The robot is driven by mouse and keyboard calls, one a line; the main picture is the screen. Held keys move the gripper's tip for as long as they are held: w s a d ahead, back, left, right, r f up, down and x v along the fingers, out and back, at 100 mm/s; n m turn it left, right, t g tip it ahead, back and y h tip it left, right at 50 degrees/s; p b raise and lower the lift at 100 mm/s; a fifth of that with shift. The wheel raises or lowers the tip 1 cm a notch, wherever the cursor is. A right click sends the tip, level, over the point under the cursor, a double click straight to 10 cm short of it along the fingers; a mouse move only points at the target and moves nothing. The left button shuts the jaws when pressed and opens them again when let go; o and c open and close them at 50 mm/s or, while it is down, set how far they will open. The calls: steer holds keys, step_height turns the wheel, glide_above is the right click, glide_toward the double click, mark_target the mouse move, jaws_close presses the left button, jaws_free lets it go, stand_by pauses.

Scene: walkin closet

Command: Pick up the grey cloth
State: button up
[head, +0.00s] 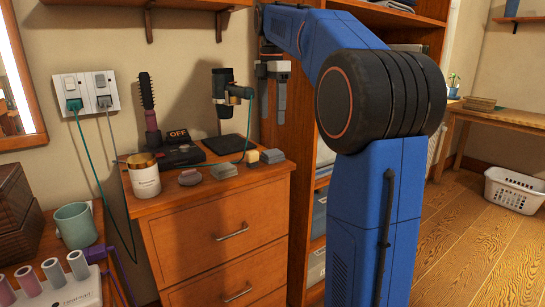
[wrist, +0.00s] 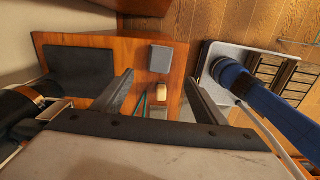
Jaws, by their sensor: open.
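A small grey folded block, which looks like the grey cloth (head: 272,156), lies on the dresser top near its right edge. In the wrist view the grey cloth (wrist: 161,58) lies between the lines of the two fingers, toward the upper part of the gap. My gripper (head: 273,116) hangs fingers down above the right end of the dresser, higher than the cloth and apart from it. In the wrist view my gripper (wrist: 160,76) is open, with nothing between its fingers. A second grey piece (head: 222,171) lies further left; I cannot tell its material.
A yellowish sponge-like block (head: 252,156) sits just beside the cloth. A black mat (head: 228,144), a dark round item (head: 189,177), a jar (head: 144,175) and a brush (head: 149,110) share the dresser top (head: 262,174). Wooden shelving stands close on the right.

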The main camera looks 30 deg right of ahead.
mark_target(273, 151)
step_height(273, 151, down, 12)
steer(key=shift+d+r, duration=0.1)
steer(key=shift+r, duration=0.1)
stand_by(0.4)
steer(key=c, duration=1.1)
